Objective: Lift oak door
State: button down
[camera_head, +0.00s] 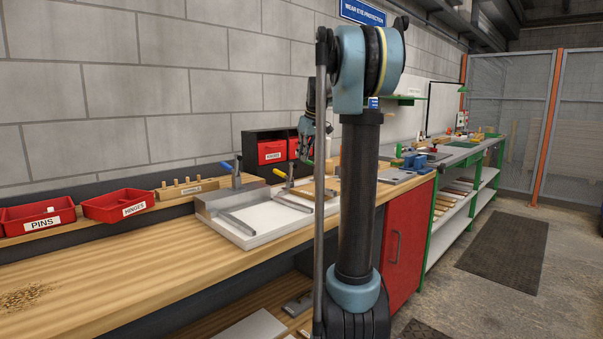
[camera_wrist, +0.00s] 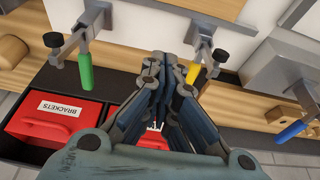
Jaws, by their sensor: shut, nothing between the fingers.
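A flat tan wooden panel (camera_wrist: 205,8), which looks like the oak door, lies at the top edge of the wrist view, mostly cut off. In the head view a tan wooden piece (camera_head: 308,188) shows beside my arm, largely hidden. My gripper (camera_wrist: 160,65) is shut and empty, its fingers together between a green-handled clamp (camera_wrist: 84,62) and a yellow-handled clamp (camera_wrist: 197,58). In the head view my gripper (camera_head: 307,150) hangs over the back of the bench, partly behind my arm. It is apart from the panel.
Red bins, one labelled BRACKETS (camera_wrist: 55,125), stand in a black rack behind the clamps. A grey fixture with a white bed (camera_head: 265,218) and a blue-handled clamp (camera_head: 230,168) stands to the left. The wooden bench (camera_head: 120,280) is mostly clear at front left.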

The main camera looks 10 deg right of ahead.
jog(key=x, duration=0.9)
jog(key=shift+w+a+f, duration=0.1)
jog(key=shift+w+f, duration=0.2)
jog(key=shift+s+d+f, duration=0.1)
jog(key=shift+s+d, duration=0.5)
jog(key=shift+s, duration=0.3)
jog(key=shift+s+d, duration=0.6)
jog(key=shift+s, duration=0.2)
jog(key=s+d, duration=0.3)
jog(key=s, duration=0.2)
jog(key=s+d, duration=0.2)
jog(key=shift+s+d, duration=0.3)
jog(key=shift+s, duration=0.1)
